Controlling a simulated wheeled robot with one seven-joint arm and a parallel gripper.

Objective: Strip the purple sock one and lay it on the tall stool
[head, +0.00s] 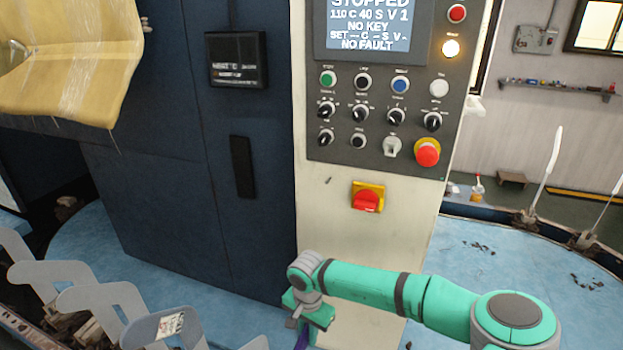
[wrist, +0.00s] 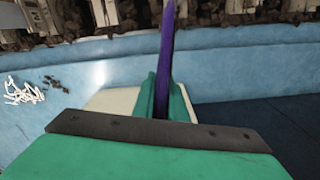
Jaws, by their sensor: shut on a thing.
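My gripper (head: 307,318) is low in the head view, in front of the base of the cream control cabinet. It is shut on the purple sock (head: 301,338), of which only a small strip shows below the jaws at the bottom edge. In the wrist view the purple sock (wrist: 166,55) runs as a narrow upright strip from between the green fingers (wrist: 162,100) to the top edge. No tall stool can be made out in either view.
The cream control cabinet (head: 370,235) with a red stop button (head: 427,152) stands behind my gripper. Grey flat boards (head: 100,300) line the lower left. A blue round deck (head: 490,265) surrounds the machine. Yellow cloth (head: 75,60) hangs upper left. An upright white board (head: 545,175) stands at right.

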